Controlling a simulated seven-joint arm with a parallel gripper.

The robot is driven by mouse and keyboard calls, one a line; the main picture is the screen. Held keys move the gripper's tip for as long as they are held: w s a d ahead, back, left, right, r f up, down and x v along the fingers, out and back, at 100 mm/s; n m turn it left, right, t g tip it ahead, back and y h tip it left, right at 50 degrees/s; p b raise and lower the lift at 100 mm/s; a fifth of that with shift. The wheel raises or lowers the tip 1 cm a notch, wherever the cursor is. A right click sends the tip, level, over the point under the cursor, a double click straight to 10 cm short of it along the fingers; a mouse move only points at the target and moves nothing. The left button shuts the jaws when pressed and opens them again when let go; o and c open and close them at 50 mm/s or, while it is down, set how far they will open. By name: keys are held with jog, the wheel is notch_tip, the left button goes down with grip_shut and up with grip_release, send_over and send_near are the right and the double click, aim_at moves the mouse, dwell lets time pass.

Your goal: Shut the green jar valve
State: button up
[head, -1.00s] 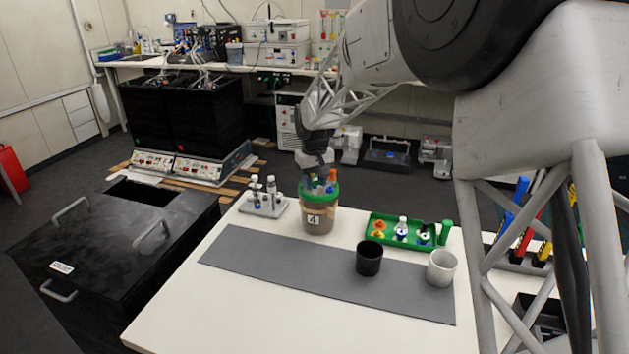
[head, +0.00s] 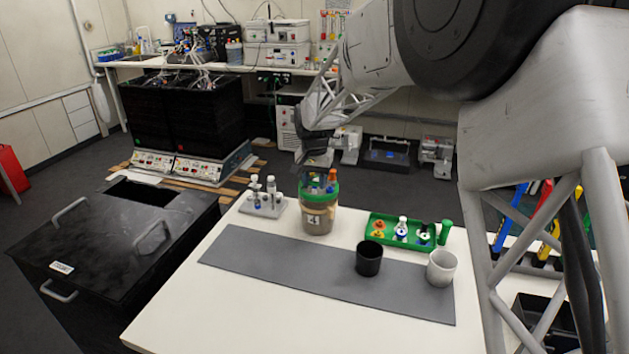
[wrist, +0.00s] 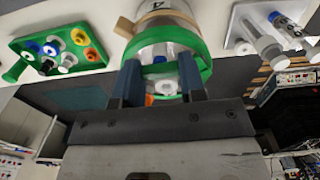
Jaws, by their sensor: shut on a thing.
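The jar (head: 317,214) has a green lid ring (head: 304,189), a label reading 4 and several coloured fittings on top, orange (head: 332,175) among them. It stands upright on the white table at the back edge of the grey mat. My gripper (head: 318,170) is at the jar's top from above. In the wrist view its two blue fingers (wrist: 160,70) cross the green ring (wrist: 204,65) and are shut on a part at the jar's top. The held part is mostly hidden; I cannot tell a green valve apart.
A green tray (head: 377,219) with small coloured-cap items is right of the jar. A grey rack (head: 261,209) with vials is left. A black cup (head: 369,259) and a white cup (head: 441,268) stand in front on the right. The mat's left part is clear.

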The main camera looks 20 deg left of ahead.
aim_at(315, 182)
dwell(0.4)
jog(key=o, duration=0.9)
jog(key=shift+o, duration=0.2)
jog(key=shift+r, duration=0.15)
jog(key=shift+r, duration=3.75)
